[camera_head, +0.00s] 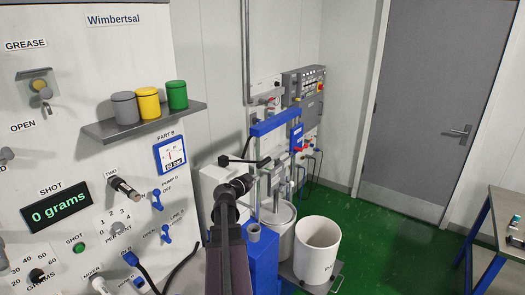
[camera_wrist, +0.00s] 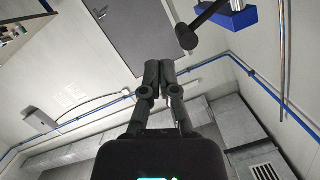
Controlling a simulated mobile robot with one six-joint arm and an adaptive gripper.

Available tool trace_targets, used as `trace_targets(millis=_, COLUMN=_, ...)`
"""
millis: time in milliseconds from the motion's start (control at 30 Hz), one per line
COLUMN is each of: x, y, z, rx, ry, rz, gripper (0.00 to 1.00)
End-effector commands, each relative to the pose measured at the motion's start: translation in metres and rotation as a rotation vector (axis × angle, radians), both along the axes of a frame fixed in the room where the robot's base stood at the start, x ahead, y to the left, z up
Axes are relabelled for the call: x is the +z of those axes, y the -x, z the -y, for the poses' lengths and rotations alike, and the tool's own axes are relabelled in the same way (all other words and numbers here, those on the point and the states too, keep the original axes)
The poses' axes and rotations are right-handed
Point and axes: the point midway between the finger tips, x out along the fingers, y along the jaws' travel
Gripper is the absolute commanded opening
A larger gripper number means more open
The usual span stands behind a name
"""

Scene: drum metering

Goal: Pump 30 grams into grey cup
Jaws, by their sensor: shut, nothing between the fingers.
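A grey cup (camera_head: 125,107) stands at the left of a wall shelf, beside a yellow cup (camera_head: 149,104) and a green cup (camera_head: 177,95). The SHOT display (camera_head: 56,208) reads "0 grams". My gripper (camera_head: 249,181) is shut and empty, in front of the blue pump frame (camera_head: 274,124). A black lever (camera_head: 244,161) lies just above it. In the wrist view my fingertips (camera_wrist: 160,66) are together, and a black knobbed handle (camera_wrist: 189,35) is above and to the right, apart from them.
The control panel at left has a round green SHOT button (camera_head: 79,247), dials and blue levers (camera_head: 157,200). A table (camera_head: 508,230) is at right. The green floor between is clear.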

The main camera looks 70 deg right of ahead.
Motion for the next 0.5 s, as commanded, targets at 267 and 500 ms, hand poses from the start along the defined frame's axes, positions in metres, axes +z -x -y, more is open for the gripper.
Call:
trace_targets(millis=267, x=0.044, y=-0.008, z=0.003, rx=0.001, ry=-0.027, rz=-0.081, gripper=0.0)
trace_targets(millis=500, x=0.074, y=-0.014, z=0.005, rx=0.002, ry=-0.051, rz=-0.15, gripper=0.0)
